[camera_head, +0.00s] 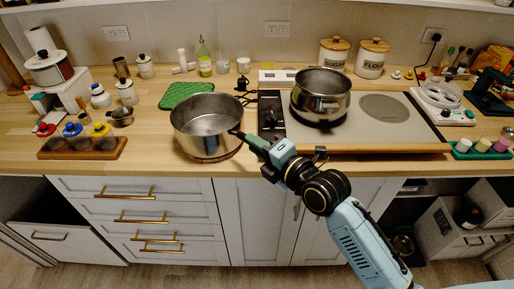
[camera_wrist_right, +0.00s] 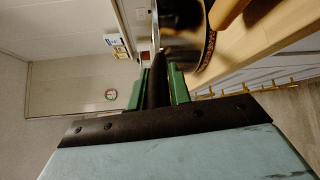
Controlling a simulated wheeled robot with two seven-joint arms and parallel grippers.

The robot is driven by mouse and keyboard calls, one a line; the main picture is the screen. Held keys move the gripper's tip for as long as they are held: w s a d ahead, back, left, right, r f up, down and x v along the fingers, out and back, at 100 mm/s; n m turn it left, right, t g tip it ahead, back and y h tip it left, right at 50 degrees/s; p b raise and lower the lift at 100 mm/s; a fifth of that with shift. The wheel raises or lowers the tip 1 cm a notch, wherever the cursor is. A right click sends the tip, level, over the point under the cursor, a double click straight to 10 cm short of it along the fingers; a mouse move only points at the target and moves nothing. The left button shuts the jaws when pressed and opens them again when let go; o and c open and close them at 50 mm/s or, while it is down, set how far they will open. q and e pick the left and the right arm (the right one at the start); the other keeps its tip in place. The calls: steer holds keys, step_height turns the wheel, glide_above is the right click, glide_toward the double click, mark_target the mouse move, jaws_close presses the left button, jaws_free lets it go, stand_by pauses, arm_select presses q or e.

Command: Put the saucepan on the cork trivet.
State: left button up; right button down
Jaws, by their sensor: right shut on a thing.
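The steel saucepan (camera_head: 207,124) is upright near the counter's front edge, left of the cooktop. My right gripper (camera_head: 245,137) is shut on its dark handle, reaching in from the right. In the right wrist view the handle (camera_wrist_right: 157,82) lies between the green fingers, and the pan's shiny side (camera_wrist_right: 183,45) is beyond. A speckled brown rim, seemingly the cork trivet (camera_wrist_right: 210,50), shows right at the pan's base. The pan covers most of it, and I cannot tell whether they touch. My left gripper is not in view.
A second steel pot (camera_head: 320,94) stands on the cooktop (camera_head: 425,130), just right of the saucepan. A green pot holder (camera_head: 186,91) lies behind the saucepan. A wooden board with jars (camera_head: 82,149) is to the left. Some bare counter (camera_head: 150,140) lies between.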

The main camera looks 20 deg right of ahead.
steer(key=shift+r, duration=0.1)
steer(key=c, duration=1.3)
jaws_free()
steer(key=shift+f, duration=0.35)
steer(key=shift+r, duration=0.1)
steer(key=v, duration=1.2)
